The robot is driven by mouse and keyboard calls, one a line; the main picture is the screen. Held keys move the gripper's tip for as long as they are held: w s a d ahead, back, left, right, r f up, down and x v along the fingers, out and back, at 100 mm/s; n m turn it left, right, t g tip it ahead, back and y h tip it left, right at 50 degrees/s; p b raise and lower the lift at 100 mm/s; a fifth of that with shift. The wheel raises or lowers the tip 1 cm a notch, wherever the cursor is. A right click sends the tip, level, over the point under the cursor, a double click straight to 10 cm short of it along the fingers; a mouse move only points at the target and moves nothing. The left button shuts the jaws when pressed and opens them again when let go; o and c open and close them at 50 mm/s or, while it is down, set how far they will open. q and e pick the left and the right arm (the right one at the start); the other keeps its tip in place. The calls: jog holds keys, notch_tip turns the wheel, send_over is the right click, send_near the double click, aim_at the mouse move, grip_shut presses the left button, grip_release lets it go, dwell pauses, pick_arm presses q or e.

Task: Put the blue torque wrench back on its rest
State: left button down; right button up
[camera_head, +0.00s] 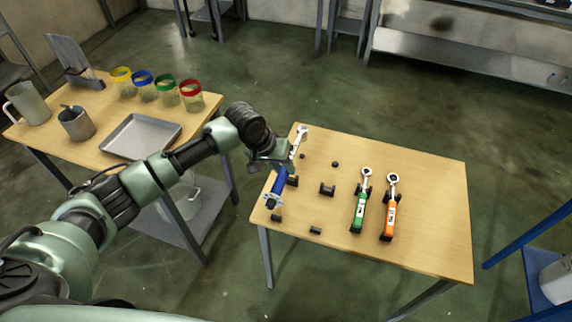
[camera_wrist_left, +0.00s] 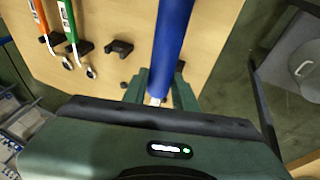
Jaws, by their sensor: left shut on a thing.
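The blue torque wrench (camera_head: 278,186) is held over the left end of the wooden table, its silver shaft pointing to the far edge and its blue handle to the near edge. My left gripper (camera_head: 283,166) is shut on it. In the left wrist view the blue handle (camera_wrist_left: 173,45) runs up from between the fingers (camera_wrist_left: 160,90). Black rest pieces stand on the table, among them a cradle (camera_head: 327,189) to the right of the wrench and another (camera_head: 292,181) close beside its handle. Whether the wrench touches a rest is unclear. My right gripper is out of view.
A green wrench (camera_head: 359,210) and an orange wrench (camera_head: 390,212) lie on rests to the right. The table's right side (camera_head: 440,210) is clear. A second table at the left carries a metal tray (camera_head: 141,136), several colour-rimmed jars and metal jugs.

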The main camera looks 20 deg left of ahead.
pick_arm(q)
jog(key=shift+w+r, duration=0.1)
jog(key=shift+r, duration=0.05)
jog(key=shift+w+d+r+p, duration=0.1)
jog(key=shift+d+p, duration=0.1)
jog(key=shift+p, duration=0.55)
jog(key=shift+f+b, duration=0.4)
jog(key=shift+f, duration=0.1)
jog(key=shift+f+b, duration=1)
jog(key=shift+f, duration=1.6)
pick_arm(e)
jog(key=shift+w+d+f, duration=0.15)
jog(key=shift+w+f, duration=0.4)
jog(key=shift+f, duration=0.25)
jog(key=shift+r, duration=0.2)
